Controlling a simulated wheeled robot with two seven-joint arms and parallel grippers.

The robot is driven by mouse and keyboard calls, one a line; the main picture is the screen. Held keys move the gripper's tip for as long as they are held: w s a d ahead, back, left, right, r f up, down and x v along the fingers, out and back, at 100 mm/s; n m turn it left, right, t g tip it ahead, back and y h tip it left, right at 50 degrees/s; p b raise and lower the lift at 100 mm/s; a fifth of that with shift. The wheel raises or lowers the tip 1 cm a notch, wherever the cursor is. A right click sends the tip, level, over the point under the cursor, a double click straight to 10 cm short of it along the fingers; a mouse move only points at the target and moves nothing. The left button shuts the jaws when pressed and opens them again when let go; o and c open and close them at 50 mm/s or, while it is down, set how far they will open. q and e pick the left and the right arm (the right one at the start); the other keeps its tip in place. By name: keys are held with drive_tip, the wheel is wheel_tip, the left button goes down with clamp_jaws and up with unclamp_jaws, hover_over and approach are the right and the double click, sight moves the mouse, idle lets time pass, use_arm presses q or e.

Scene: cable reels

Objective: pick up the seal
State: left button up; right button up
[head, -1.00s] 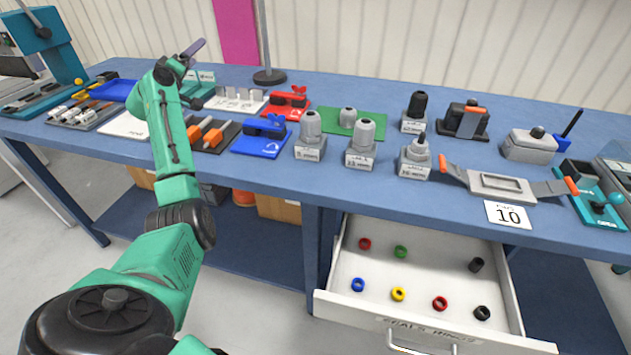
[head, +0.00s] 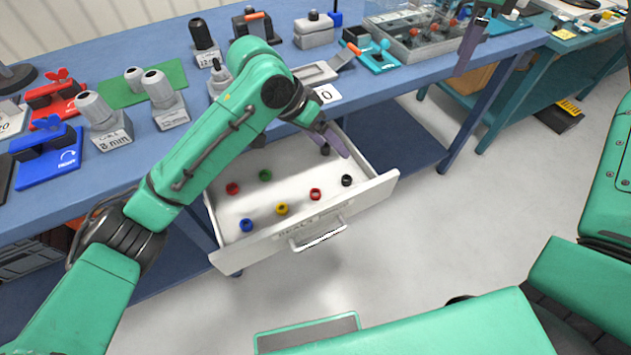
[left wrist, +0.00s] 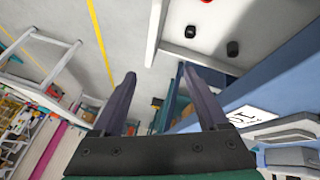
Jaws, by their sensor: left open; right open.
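Several small ring seals lie apart in the open white drawer (head: 265,215): a red one (head: 232,188), a green one (head: 265,175), a blue one (head: 246,225), a yellow one (head: 282,209), another red one (head: 315,194), and a black one (head: 347,180). A further dark seal (head: 325,150) is close to my left gripper (head: 335,140) in the head view. My left gripper is open and empty above the drawer's right side. Two dark seals (left wrist: 190,30) (left wrist: 233,48) show beyond its fingers (left wrist: 165,95) in the left wrist view.
The blue workbench (head: 385,85) is above the drawer, with grey fittings (head: 160,90), a red clamp (head: 55,95) and a blue clamp (head: 45,155) on it. The drawer front (head: 300,220) has a handle (head: 318,235).

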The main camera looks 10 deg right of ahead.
sight(317, 195)
use_arm(q)
drive_tip(key=w+a+f+m+y, duration=0.35)
drive_tip(key=a+f, duration=0.25)
drive_tip(key=f, duration=0.6)
drive_tip(key=shift+t+h, duration=0.25)
drive_tip(key=shift+t, duration=0.15)
drive_tip(key=x, duration=1.1)
drive_tip(key=shift+s+d+f, duration=0.2)
drive_tip(key=shift+s+d, duration=0.1)
drive_tip(key=shift+d, duration=0.15)
clamp_jaws()
wheel_tip(317, 195, up, 10)
